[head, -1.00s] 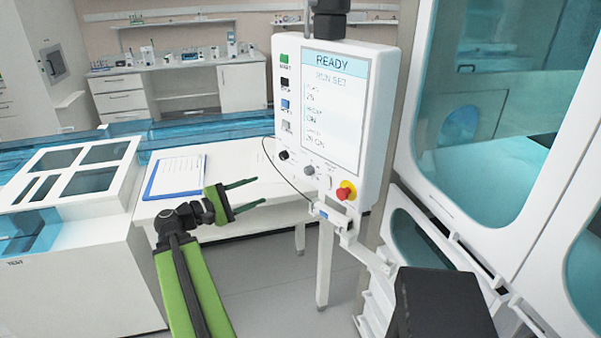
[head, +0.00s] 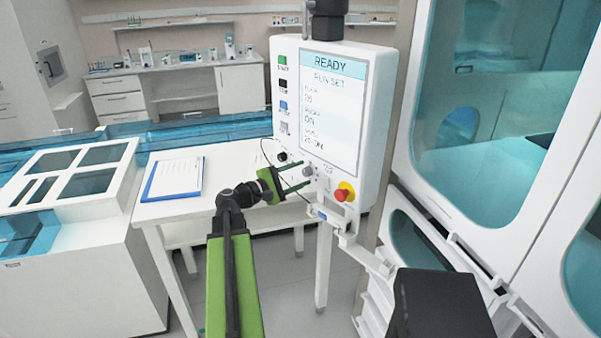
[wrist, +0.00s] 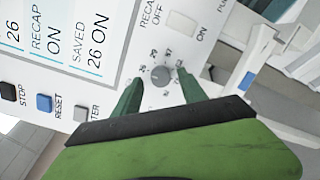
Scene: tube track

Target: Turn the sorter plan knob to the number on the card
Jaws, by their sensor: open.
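The sorter plan knob is a small grey knob (wrist: 160,74) on the control panel, with numbers printed around it. In the head view the knob (head: 308,171) sits below the screen. My gripper (head: 297,179) is open in front of the panel, its fingers pointing at the knob. In the wrist view the knob shows between and beyond the two green fingertips (wrist: 160,84); I cannot tell if they touch the panel. The panel screen (head: 333,108) reads READY and RUN SET, and the wrist view shows 26, RECAP ON, SAVED 26 ON. A sheet on a blue clipboard (head: 174,178) lies on the table; its writing is unreadable.
A red emergency button (head: 344,192) on a yellow base sits right of the knob. A white recap switch (wrist: 182,24) is beside the knob. Start, stop and reset buttons line the panel's left edge. A thin dark cable hangs near the gripper. White machine cabinets stand to the right.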

